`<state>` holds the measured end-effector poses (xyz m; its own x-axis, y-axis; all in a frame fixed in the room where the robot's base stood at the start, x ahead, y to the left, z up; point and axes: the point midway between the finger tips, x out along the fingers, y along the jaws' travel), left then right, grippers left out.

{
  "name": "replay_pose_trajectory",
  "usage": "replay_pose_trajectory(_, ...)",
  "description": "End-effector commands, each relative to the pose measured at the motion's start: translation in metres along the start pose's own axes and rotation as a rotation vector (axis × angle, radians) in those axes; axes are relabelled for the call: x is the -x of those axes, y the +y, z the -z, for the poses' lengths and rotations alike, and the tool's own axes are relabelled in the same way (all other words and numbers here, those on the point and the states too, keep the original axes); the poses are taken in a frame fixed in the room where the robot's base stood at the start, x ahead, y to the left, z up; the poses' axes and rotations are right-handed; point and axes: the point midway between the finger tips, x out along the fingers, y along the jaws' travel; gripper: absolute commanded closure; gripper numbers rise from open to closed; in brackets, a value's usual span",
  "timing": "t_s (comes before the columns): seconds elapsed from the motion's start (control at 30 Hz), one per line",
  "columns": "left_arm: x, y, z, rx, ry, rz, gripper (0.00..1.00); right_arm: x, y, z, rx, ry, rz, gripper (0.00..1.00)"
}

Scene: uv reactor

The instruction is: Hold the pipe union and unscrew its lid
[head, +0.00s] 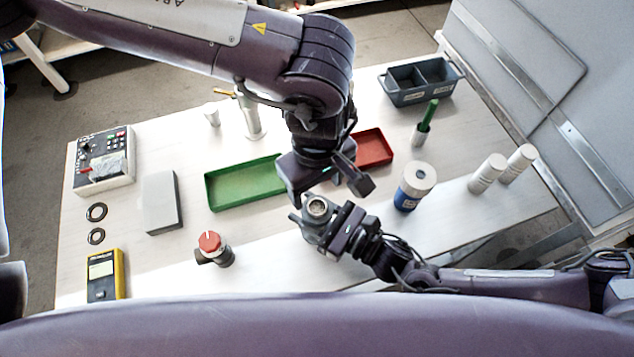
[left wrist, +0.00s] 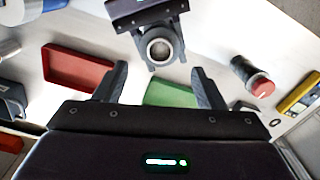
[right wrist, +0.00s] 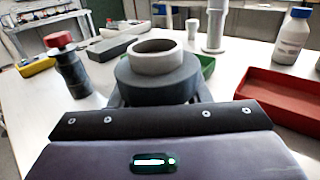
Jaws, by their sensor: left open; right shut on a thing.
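The pipe union (head: 317,207) is a dark grey round body with a lighter grey ring on top, around an open bore. It is upright in my right gripper (head: 322,228), which is shut on its body above the table's front part. In the right wrist view the union (right wrist: 158,72) fills the space between the fingers. In the left wrist view the union (left wrist: 160,48) lies just beyond my left gripper (left wrist: 160,86). My left gripper is open and empty, close above and behind the union in the head view, apart from it. I cannot tell a separate lid from the light ring.
A red-capped dark fitting (head: 213,248) stands left of the union. A green tray (head: 208,192) and a red tray (head: 374,147) lie behind. A blue-and-white bottle (head: 414,186) stands to the right. A grey-blue bin (head: 405,98) is at the back right.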

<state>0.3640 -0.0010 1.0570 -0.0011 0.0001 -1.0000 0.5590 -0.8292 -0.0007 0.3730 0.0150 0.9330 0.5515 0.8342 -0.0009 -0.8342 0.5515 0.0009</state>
Motion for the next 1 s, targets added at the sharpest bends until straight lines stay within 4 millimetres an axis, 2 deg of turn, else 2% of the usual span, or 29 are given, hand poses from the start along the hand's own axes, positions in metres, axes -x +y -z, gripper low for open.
replay_pose_trajectory(0.1,0.0,0.0,0.0,-0.154,0.002,0.001,0.36,0.0,0.0,0.0,0.0,0.0,0.0,1.0)
replay_pose_trajectory(0.3,-0.003,0.0,0.0,-0.274,0.0,0.001,0.36,0.0,0.0,0.0,0.0,0.0,0.0,1.0)
replay_pose_trajectory(0.47,-0.021,-0.001,0.0,-0.283,-0.001,0.004,0.36,0.0,0.0,0.0,0.0,-0.001,0.0,1.0)
replay_pose_trajectory(0.73,-0.062,-0.001,0.0,-0.279,-0.001,0.004,0.36,0.0,0.0,0.0,0.0,-0.001,0.0,1.0)
replay_pose_trajectory(1.0,-0.08,0.0,0.001,-0.279,0.001,0.002,0.36,0.0,0.0,0.0,0.0,-0.001,0.0,1.0)
